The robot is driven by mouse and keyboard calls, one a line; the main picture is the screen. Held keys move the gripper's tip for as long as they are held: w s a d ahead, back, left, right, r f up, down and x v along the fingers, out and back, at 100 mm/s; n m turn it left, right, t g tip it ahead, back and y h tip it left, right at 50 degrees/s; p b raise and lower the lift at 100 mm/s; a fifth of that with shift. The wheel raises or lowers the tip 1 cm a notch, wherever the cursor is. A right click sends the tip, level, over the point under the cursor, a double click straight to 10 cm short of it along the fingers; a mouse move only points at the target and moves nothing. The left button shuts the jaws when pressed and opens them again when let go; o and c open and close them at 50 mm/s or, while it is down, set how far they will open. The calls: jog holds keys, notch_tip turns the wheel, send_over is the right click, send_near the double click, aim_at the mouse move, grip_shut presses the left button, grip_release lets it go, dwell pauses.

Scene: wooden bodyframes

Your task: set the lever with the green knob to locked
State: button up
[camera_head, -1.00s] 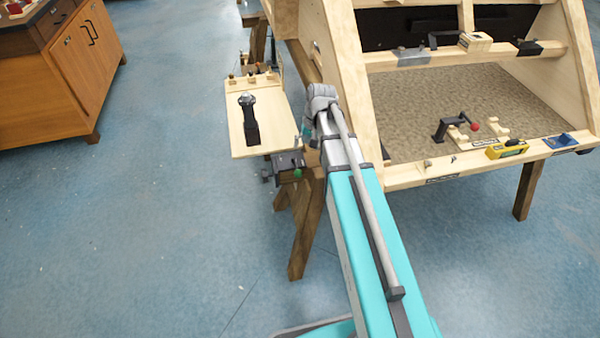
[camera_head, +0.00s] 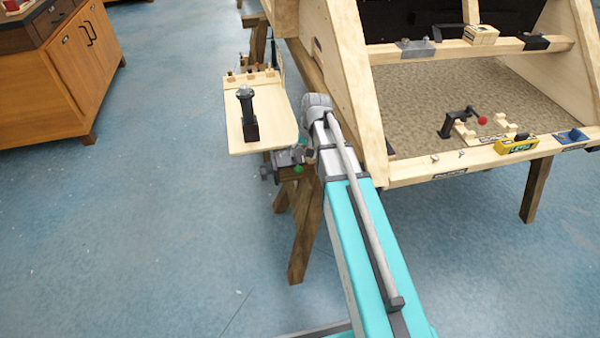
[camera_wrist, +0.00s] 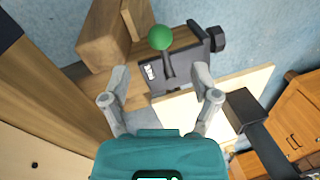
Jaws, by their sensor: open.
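The green knob (camera_wrist: 160,37) tops a short dark lever (camera_wrist: 168,66) on a dark grey bracket (camera_wrist: 185,68) in the wrist view. A small white label (camera_wrist: 150,72) is on the bracket; its text is too small to read. The knob also shows in the head view (camera_head: 298,170), below the small wooden board's right corner. My gripper (camera_wrist: 161,74) is open and empty. Its fingers stand on either side of the lever in the wrist view, with the knob beyond their tips. I cannot tell whether they touch it.
A wooden board (camera_head: 236,138) with a black upright handle (camera_head: 248,118) is left of my arm. The wooden frame bench (camera_head: 405,175) is on the right, with a red-knobbed lever (camera_head: 482,120) and a yellow level (camera_head: 517,144). A cabinet (camera_head: 75,70) stands far left; blue floor lies between.

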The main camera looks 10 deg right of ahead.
aim_at(300, 167)
jog(key=shift+w+a+f+b, duration=0.1)
jog(key=shift+a+f+b, duration=0.1)
jog(key=shift+f+b, duration=0.9)
jog(key=shift+a+f+b, duration=0.25)
jog(key=shift+f+b, duration=0.75)
jog(key=shift+f, duration=0.2)
jog(key=shift+w+a+f+b, duration=0.1)
jog(key=shift+a+f+b, duration=0.1)
jog(key=shift+f+b, duration=0.9)
jog(key=shift+d, duration=0.1)
grip_shut()
